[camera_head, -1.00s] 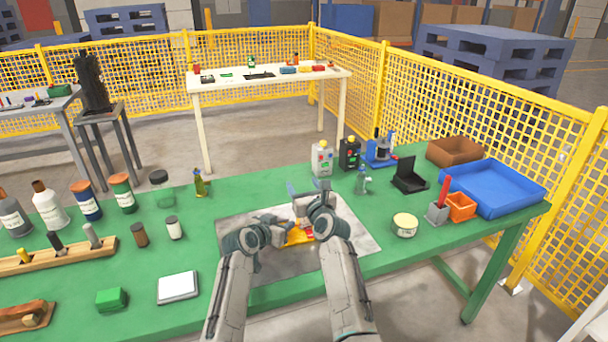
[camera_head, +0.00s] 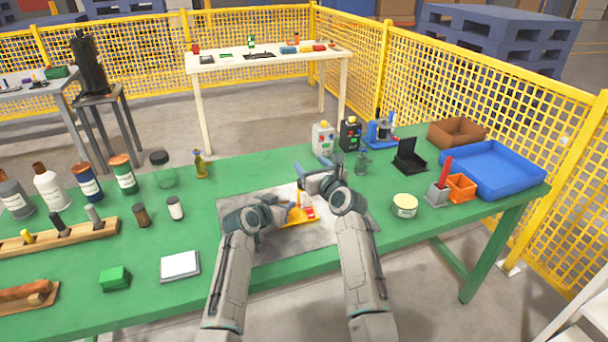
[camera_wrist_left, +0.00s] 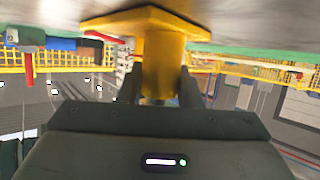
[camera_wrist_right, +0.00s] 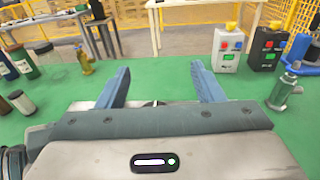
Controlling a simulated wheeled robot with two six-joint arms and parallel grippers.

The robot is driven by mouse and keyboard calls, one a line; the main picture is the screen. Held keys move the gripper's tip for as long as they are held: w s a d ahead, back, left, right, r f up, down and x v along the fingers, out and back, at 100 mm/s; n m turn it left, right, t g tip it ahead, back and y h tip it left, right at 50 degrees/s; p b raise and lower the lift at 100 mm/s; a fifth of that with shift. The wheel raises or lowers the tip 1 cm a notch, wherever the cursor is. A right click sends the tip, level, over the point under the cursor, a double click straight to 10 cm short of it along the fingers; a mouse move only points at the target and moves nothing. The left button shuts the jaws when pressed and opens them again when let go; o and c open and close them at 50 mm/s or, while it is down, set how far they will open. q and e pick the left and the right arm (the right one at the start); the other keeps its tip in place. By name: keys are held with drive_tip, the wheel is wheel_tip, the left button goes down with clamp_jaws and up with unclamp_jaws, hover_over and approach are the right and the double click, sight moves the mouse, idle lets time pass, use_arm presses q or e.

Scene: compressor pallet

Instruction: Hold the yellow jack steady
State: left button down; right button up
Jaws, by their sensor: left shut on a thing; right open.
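The yellow jack (camera_head: 297,216) stands on the grey mat (camera_head: 240,233) in the middle of the green table. A red part (camera_head: 309,212) shows at its right side. My left gripper (camera_head: 281,217) is shut on the jack from the left. In the left wrist view the fingers sit on either side of the jack's yellow column (camera_wrist_left: 162,65), under its wider yellow plate. My right gripper (camera_head: 314,172) is behind the jack, above the mat's far edge. In the right wrist view its blue fingers (camera_wrist_right: 162,85) are spread with nothing between them.
A round tin (camera_head: 405,205) is to the right. A white pad (camera_head: 180,266) lies to the left. The mat's front part is clear.

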drive_tip(key=s+d+f+n+g+y, duration=0.3)
drive_tip(key=s+d+f+n+y, duration=0.1)
drive_tip(key=s+d+f+y, duration=0.25)
drive_tip(key=shift+h, duration=0.35)
drive_tip(key=x, duration=1.1)
drive_tip(key=shift+a+f, duration=0.1)
drive_tip(key=shift+a, duration=0.35)
drive_tip(key=c, duration=1)
drive_tip(key=shift+h, duration=0.3)
